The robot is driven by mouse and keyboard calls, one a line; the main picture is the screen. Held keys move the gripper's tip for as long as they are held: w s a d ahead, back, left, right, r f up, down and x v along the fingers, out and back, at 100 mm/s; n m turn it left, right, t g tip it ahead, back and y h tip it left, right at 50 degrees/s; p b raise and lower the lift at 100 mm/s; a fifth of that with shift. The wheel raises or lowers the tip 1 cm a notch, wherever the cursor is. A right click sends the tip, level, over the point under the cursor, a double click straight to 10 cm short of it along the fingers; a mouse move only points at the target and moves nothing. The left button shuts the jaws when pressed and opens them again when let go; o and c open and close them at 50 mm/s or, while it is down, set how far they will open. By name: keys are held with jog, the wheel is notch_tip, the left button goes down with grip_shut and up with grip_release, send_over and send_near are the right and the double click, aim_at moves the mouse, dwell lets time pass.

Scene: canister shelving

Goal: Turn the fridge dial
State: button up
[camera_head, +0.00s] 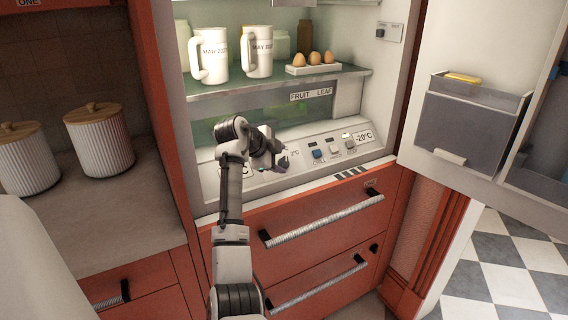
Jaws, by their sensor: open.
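The fridge (369,75) stands open, with a sloped white control panel (301,180) along the bottom of its compartment. The panel carries a blue button (317,154), pale switches (350,144) and a "-20°C" label (364,136). My gripper (286,161) is open and empty at the left part of the panel. The dial cannot be made out; my arm and gripper cover part of the panel there. I cannot tell whether the fingers touch anything.
A glass shelf (215,88) above my gripper holds two white mugs (257,52) and an egg tray (313,69). The open fridge door (408,150) is at right. Red drawers (307,196) with bar handles lie below. Ribbed canisters (99,140) stand on the left counter.

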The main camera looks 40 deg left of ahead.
jog(key=b+v, duration=0.2)
jog(key=v, duration=0.8)
